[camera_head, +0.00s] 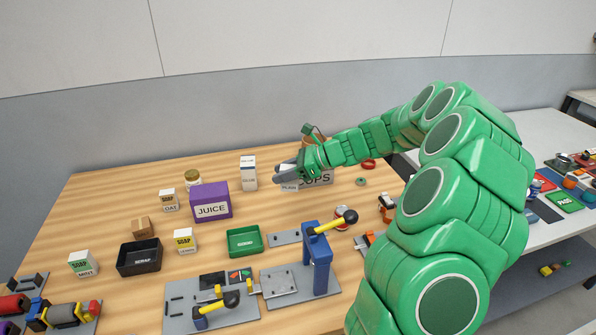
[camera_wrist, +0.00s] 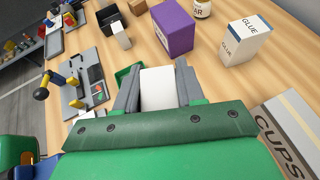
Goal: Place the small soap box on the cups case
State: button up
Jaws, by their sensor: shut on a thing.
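My gripper (camera_head: 284,176) is shut on a small white box (camera_wrist: 158,88), which sits between the two grey fingers in the wrist view. In the head view the held box (camera_head: 290,187) shows below the fingers, its small print too fine to read for sure. In the wrist view the cups case (camera_wrist: 284,132) lies at the lower right, apart from the held box. Other soap boxes stand on the table: oat (camera_head: 169,201), lemon (camera_head: 185,242) and mint (camera_head: 84,263).
A white glue box (camera_head: 249,173) and a purple juice box (camera_head: 211,203) stand left of my gripper. A green tray (camera_head: 244,242), a black scrap bin (camera_head: 139,257) and a blue stand (camera_head: 318,262) with a yellow hammer lie nearer. Bare wood shows between them.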

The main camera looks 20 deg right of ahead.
jog(key=w+d+r+m+t+h, duration=0.35)
jog(key=w+d+r+m, duration=0.2)
jog(key=d, duration=0.55)
jog(key=shift+t+y, duration=0.35)
jog(key=shift+t, duration=0.2)
jog(key=w+f, duration=0.2)
jog(key=w, duration=0.2)
jog(key=w+d+f, duration=0.1)
jog(key=w+f, duration=0.2)
jog(key=w, duration=0.2)
jog(key=w+d+f, duration=0.1)
jog(key=w+f, duration=0.2)
jog(key=w, duration=0.2)
jog(key=shift+f, duration=0.1)
jog(key=shift+w+f, duration=0.3)
jog(key=shift+f, duration=1.55)
jog(key=shift+f, duration=0.15)
jog(key=o, duration=1.1)
